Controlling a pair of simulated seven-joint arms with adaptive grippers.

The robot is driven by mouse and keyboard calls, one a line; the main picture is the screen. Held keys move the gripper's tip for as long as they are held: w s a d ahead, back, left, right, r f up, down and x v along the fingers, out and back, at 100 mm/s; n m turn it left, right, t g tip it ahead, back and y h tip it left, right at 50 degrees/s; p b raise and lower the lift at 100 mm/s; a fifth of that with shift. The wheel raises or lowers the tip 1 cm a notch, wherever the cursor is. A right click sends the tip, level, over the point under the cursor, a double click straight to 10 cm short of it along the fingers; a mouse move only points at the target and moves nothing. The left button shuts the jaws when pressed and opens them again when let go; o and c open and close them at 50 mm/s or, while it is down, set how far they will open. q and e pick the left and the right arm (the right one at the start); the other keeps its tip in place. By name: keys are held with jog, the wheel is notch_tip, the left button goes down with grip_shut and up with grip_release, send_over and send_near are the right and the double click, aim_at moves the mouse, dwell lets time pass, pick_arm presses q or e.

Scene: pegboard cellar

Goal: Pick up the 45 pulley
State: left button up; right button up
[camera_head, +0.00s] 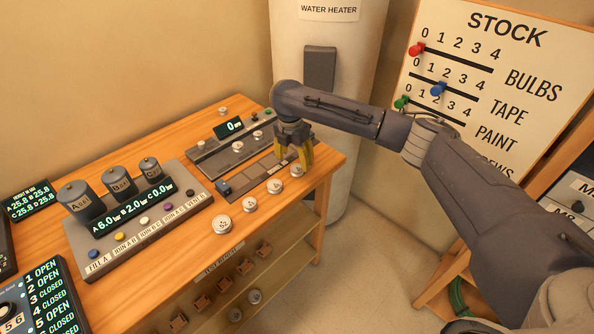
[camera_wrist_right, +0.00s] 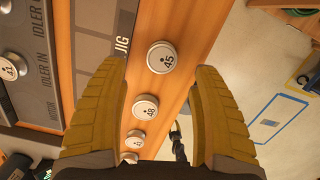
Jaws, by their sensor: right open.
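The 45 pulley (camera_wrist_right: 162,58) is a round white disc with a dark centre mark and its number on top. It lies on the wooden bench, seen between my fingers in the right wrist view. In the head view it appears to be the disc at the right end of the front row (camera_head: 296,170), its number too small to read. My right gripper (camera_head: 295,158) is open and empty, pointing down above the bench's right end, apart from the pulley. The 48 pulley (camera_wrist_right: 146,107) lies beside it in the row. My left gripper is not in view.
The jig board (camera_head: 250,180) lies behind the row. A 41 pulley (camera_wrist_right: 10,67) sits on the board by the idler label. A console with three canisters (camera_head: 120,181) stands at left. The water heater (camera_head: 322,60) rises behind the bench. The bench edge is close to the row.

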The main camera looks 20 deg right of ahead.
aim_at(297, 168)
jog(key=shift+w+d+f, duration=0.1)
jog(key=shift+d+f, duration=0.05)
jog(key=shift+f, duration=0.75)
jog(key=shift+w+d+f, duration=0.1)
jog(key=shift+d+f, duration=0.05)
jog(key=shift+f, duration=0.7)
jog(key=shift+w+d+f, duration=0.1)
jog(key=shift+d+f, duration=0.05)
jog(key=shift+f, duration=0.75)
jog(key=c, duration=1.4)
jog(key=shift+r, duration=0.15)
jog(key=shift+c, duration=0.2)
